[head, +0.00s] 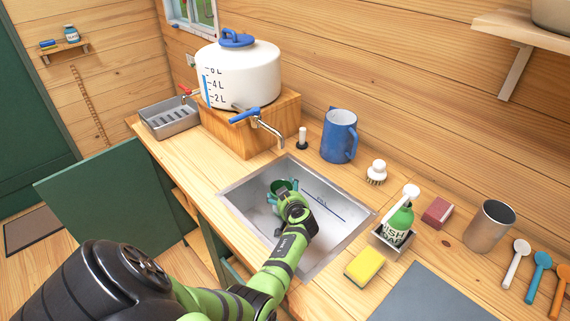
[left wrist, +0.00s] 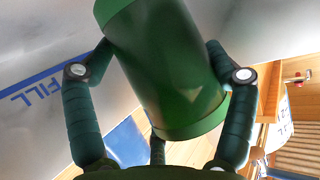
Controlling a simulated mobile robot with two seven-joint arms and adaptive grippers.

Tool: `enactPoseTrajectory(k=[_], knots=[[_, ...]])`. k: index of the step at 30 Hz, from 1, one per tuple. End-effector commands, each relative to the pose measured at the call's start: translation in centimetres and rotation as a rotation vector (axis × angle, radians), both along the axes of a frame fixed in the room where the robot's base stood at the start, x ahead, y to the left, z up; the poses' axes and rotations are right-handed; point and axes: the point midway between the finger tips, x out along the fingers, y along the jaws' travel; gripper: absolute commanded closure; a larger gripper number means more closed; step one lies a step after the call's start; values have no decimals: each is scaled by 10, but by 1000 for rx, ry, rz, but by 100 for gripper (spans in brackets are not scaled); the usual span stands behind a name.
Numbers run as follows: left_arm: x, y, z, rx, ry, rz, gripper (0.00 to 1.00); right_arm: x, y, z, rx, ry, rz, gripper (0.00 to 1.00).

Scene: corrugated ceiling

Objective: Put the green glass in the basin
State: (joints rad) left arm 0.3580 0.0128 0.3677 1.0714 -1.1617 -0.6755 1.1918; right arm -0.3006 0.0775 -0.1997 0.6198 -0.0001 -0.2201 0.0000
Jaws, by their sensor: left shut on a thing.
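The green glass (left wrist: 165,65) fills the middle of the left wrist view, between the fingers of my left gripper (left wrist: 158,75). The fingers are shut on its sides. In the head view the green glass (head: 281,186) shows in part, with my left gripper (head: 283,192) around it and my own arm hiding the rest. Both are over or inside the metal basin (head: 335,245), which is set into the wooden counter and has a blue fill line. I cannot tell whether the glass touches the basin floor. My right gripper is not in view.
A white water tank (head: 240,75) with a tap (head: 262,122) stands behind the basin. A blue jug (head: 338,137), a brush (head: 377,172), a dish soap bottle (head: 399,222) and a yellow sponge (head: 365,265) stand close to the basin's back and right edges.

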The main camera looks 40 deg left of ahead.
Motion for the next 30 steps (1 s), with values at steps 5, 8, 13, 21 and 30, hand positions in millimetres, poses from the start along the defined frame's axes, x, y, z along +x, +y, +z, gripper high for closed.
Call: enactPoseTrajectory(k=[5, 8, 13, 21, 30], knots=[[1, 1, -18, 3, -1, -1, 66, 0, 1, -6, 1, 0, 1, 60], [1, 1, -18, 3, -3, -1, 66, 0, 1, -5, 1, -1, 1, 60], [1, 0, -18, 2, -2, -1, 66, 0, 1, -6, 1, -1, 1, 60], [0, 0, -21, 0, 0, 0, 0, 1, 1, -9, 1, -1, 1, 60], [0, 0, -19, 1, -1, 0, 0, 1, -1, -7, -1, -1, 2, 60]])
